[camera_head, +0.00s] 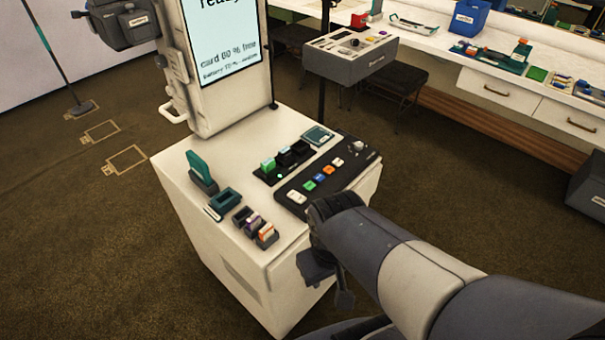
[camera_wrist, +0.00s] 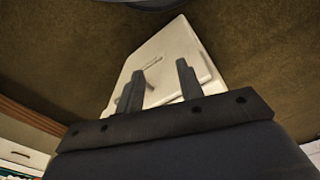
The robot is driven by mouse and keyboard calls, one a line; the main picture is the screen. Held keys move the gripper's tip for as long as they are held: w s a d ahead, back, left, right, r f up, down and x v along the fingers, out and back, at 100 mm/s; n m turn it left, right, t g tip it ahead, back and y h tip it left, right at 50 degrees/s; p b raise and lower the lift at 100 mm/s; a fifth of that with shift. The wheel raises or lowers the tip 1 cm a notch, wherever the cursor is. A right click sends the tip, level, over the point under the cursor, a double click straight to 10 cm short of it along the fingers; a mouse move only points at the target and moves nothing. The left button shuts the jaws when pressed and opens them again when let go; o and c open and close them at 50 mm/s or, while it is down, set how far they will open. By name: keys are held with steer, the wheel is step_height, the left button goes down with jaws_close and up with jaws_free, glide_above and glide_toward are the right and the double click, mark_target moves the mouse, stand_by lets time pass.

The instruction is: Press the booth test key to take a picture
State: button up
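A black key panel (camera_head: 347,168) lies on top of the white booth cabinet (camera_head: 180,165). It bears a row of small keys: white (camera_head: 296,197), green (camera_head: 309,185), blue (camera_head: 320,178), orange (camera_head: 329,170) and another pale one. Their labels are too small to read, so I cannot tell which is the test key. The booth screen (camera_head: 227,35) shows "ready" and a card-free line. My gripper (camera_head: 328,285) hangs beside the cabinet's near side, below the panel. In the wrist view its two fingers (camera_wrist: 161,84) are apart and empty, with the white cabinet (camera_wrist: 178,48) beyond.
A teal upright piece (camera_head: 199,168), small bins and a black holder with a green block (camera_head: 268,164) stand on the cabinet top. A grey control box (camera_head: 350,60) on a pole stands behind. A white counter with drawers (camera_head: 500,88) runs along the right. Brown carpet lies open at left.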

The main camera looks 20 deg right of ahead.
jaws_close()
stand_by(1.4)
